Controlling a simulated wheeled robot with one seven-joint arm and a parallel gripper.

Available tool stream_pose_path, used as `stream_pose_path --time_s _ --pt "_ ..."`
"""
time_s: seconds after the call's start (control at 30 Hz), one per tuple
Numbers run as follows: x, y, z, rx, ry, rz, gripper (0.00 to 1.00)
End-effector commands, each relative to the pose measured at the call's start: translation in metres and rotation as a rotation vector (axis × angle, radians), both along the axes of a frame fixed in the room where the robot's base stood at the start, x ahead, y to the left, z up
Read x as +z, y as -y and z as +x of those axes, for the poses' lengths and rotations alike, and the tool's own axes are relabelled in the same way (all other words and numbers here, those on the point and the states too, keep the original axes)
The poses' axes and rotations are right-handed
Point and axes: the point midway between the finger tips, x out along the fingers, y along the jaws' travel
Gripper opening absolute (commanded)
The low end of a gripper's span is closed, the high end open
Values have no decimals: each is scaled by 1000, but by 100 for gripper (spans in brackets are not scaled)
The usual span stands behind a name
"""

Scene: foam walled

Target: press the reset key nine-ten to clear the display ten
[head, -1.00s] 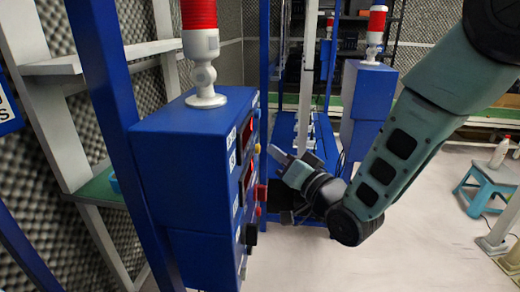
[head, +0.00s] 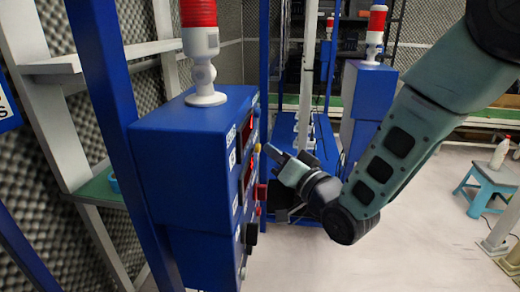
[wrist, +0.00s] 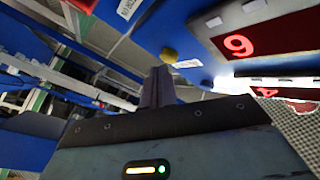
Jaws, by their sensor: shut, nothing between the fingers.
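The blue control box (head: 185,150) stands left of centre, its panel face seen at a steep angle. A red display (head: 250,131) sits high on the panel and a second one (head: 249,170) lower. A yellow key (head: 257,148) is on the panel's near edge, and a yellow key also shows in the wrist view (wrist: 168,55). There, a display (wrist: 238,45) shows a red 9, with another lit display (wrist: 270,91) below. My gripper (head: 267,149) is shut and empty, its tips close to the yellow key. I cannot tell whether they touch.
A red block-like control (head: 261,191) and a black one (head: 251,233) jut from the panel lower down. A red-topped beacon (head: 203,50) stands on the box. Another blue box (head: 366,98) is behind.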

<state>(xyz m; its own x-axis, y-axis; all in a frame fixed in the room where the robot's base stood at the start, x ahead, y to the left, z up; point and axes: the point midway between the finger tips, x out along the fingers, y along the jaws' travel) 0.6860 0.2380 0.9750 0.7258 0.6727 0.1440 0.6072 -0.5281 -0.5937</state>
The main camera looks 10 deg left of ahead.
Motion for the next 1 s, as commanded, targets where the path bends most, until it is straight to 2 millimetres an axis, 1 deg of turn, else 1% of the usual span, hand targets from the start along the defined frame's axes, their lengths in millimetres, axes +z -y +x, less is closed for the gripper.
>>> stream_pose_path --time_s 1.0 --pt "0 -9 1 -1 1 1 0"
